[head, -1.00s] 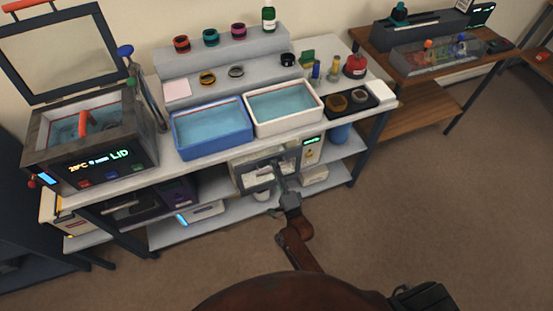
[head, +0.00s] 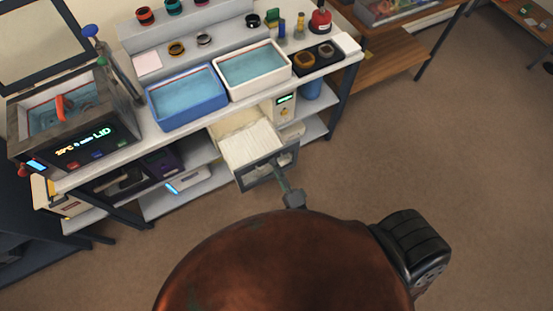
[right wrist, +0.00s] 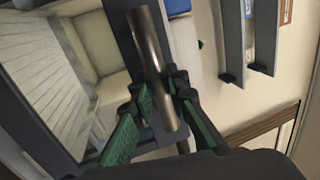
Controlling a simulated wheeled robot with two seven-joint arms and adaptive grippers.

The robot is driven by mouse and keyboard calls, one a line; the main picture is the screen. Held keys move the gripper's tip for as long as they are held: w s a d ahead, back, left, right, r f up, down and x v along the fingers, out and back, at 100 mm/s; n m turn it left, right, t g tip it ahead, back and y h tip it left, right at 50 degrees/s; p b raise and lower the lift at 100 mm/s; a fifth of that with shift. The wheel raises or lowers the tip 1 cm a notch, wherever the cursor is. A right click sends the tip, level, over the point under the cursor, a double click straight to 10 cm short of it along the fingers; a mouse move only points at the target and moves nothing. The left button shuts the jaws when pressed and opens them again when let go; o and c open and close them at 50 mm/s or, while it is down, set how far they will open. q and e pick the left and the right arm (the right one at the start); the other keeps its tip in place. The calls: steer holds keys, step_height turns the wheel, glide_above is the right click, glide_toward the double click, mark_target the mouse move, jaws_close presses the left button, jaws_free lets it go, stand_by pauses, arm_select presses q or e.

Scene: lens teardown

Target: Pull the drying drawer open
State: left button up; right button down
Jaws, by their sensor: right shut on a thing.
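The drying drawer (head: 250,147) stands pulled out of its cabinet under the bench, with a white ribbed insert showing inside and a dark-framed front. It also shows at the left of the right wrist view (right wrist: 62,85). A metal bar handle (right wrist: 152,62) runs along the drawer front. My right gripper (right wrist: 168,98) has its green-padded fingers on both sides of the handle, shut on it. In the head view the right gripper (head: 284,182) is at the drawer front, seen from above. My left gripper is not in view.
A bench leg (head: 343,100) stands to the right. Brown floor (head: 400,150) is open at the right.

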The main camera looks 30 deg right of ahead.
steer(key=shift+a+f, duration=0.1)
steer(key=shift+a, duration=0.15)
steer(key=c, duration=2.2)
jaws_free()
steer(key=shift+o, duration=0.2)
steer(key=shift+d, duration=0.1)
steer(key=v, duration=1.2)
